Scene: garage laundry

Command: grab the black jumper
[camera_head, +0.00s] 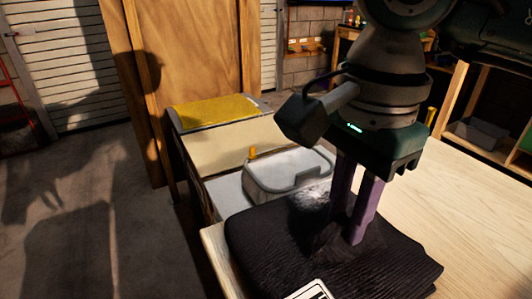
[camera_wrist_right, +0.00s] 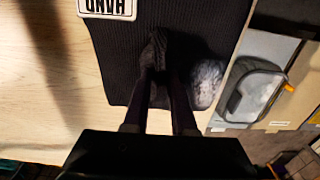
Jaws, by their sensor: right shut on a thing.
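The black jumper (camera_head: 300,252) lies folded on the light wooden table, near its left corner. It is dark ribbed knit with a white label at its front edge, and a grey-white fluffy patch shows on it. My right gripper (camera_head: 354,226) points down onto the jumper with its two purple fingers close together. In the right wrist view the gripper (camera_wrist_right: 160,70) is shut on a bunched fold of the black jumper (camera_wrist_right: 125,60). Most of the jumper still appears to rest on the table. My left gripper is not in view.
The wooden table (camera_head: 480,220) is clear to the right of the jumper. Beyond its left edge stand a grey plastic basin (camera_head: 285,172) and boxes, one with a yellow top (camera_head: 215,111). A wooden panel (camera_head: 190,50) stands behind. Open floor is at left.

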